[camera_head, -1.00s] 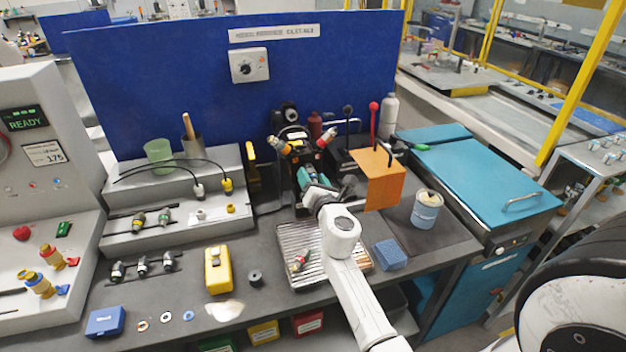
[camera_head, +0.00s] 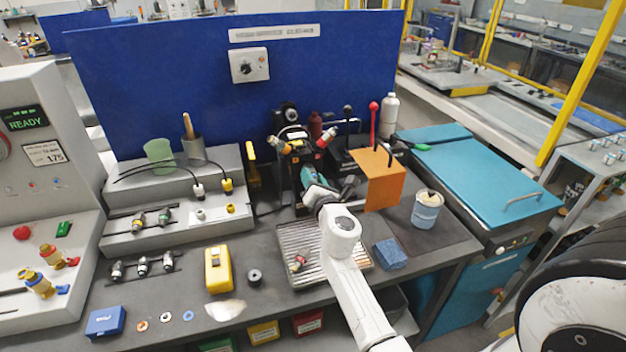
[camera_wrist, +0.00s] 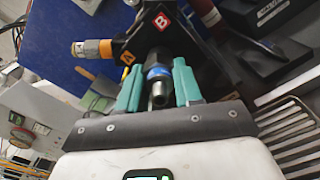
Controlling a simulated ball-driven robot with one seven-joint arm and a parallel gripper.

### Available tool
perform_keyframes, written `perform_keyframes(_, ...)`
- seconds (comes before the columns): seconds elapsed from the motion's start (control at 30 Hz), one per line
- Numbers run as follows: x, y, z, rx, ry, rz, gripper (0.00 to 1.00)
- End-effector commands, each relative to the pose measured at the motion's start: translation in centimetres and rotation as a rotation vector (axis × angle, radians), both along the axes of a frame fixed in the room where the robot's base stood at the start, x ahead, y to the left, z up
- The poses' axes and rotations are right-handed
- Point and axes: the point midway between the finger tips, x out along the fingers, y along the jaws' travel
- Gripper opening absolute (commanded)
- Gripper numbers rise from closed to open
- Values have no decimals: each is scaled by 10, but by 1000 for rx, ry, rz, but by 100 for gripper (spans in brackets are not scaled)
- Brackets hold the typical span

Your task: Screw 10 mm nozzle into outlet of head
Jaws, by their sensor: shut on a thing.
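The head (camera_head: 291,139) is a black block on a stand at the back middle of the bench, with coloured fittings on both sides. In the wrist view the black head (camera_wrist: 150,22) shows "A" and "B" labels. My gripper (camera_wrist: 158,78) has teal fingers shut on a dark nozzle with a blue band (camera_wrist: 158,73). The nozzle's open metal end faces the wrist camera and its far end points at the head. I cannot tell how far it sits in the outlet. In the head view my gripper (camera_head: 316,184) is right at the head and hides the nozzle.
A ribbed drain tray (camera_head: 290,240) lies under my arm with a small fitting (camera_head: 298,263) on it. An orange plate (camera_head: 382,181) and a white-blue tub (camera_head: 427,209) stand to the right. Several spare fittings (camera_head: 143,263) sit in a rack at left. A blue sponge (camera_head: 390,255) lies near the front.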

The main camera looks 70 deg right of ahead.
Motion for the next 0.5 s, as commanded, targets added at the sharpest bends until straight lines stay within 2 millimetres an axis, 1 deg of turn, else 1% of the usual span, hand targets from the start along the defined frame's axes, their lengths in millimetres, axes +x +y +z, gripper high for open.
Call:
perform_keyframes(0.3, 2, 1, -1, 430, -506, 4, 0)
perform_keyframes(0.4, 2, 0, -1, 551, -648, 4, 0)
perform_keyframes(0.5, 1, 0, 0, 619, -727, 2, 0)
